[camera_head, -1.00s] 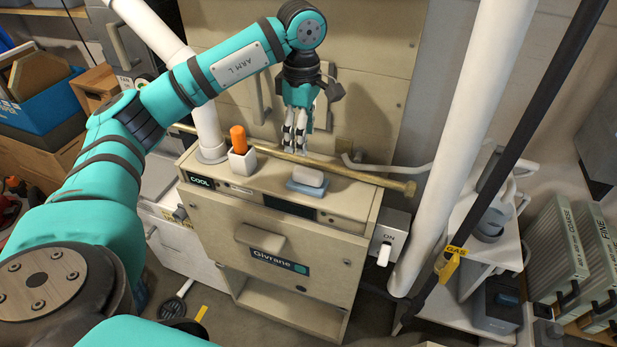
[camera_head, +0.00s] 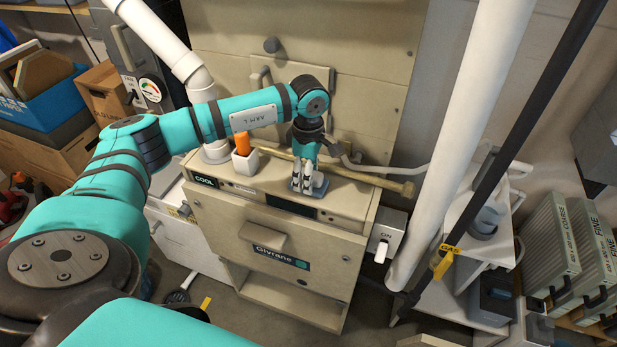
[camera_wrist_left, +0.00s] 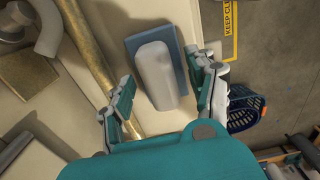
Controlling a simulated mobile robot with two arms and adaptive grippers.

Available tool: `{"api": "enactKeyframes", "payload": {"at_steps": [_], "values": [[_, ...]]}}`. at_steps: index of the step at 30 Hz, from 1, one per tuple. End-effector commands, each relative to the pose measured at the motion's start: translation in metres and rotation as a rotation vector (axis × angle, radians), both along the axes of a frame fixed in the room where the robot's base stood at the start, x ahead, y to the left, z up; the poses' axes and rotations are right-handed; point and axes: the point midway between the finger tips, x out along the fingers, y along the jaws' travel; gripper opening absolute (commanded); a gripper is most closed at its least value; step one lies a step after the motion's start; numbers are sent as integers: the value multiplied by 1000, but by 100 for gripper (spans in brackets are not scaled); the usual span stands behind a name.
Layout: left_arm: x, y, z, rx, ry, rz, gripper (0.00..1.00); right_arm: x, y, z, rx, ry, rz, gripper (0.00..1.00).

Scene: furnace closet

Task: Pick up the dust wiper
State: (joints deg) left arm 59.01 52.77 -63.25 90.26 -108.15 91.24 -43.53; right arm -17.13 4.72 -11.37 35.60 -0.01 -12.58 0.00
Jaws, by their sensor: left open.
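The likely dust wiper is a pale, rounded block (camera_wrist_left: 160,74) lying on a flat blue pad (camera_wrist_left: 181,62). The pad also shows on top of the beige furnace cabinet in the head view (camera_head: 321,187), where my gripper mostly hides the block. My left gripper (camera_head: 308,188) points down over it. In the left wrist view the fingers of the left gripper (camera_wrist_left: 163,75) are open, one on either side of the block, with gaps visible. Whether the fingertips are level with the block is hard to tell. My right gripper is not in view.
An orange object (camera_head: 243,144) stands in a white holder (camera_head: 245,163) left of the gripper. A brass pipe (camera_head: 375,180) runs along the cabinet top behind the pad. A thick white pipe (camera_head: 460,140) and dark gas pipe (camera_head: 510,150) rise at the right.

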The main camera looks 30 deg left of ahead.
Motion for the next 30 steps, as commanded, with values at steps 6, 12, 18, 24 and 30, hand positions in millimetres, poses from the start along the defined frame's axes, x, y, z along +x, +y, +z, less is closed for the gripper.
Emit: {"api": "enactKeyframes", "payload": {"at_steps": [6,12,18,24,30], "values": [[0,0,0,0,0,0,46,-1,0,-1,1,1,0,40],[0,0,0,0,0,0,20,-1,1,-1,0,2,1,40],[0,0,1,-1,-1,0,0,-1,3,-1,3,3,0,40],[0,0,1,-1,-1,0,0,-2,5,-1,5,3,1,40],[1,0,9,0,-3,0,0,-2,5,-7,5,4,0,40]]}}
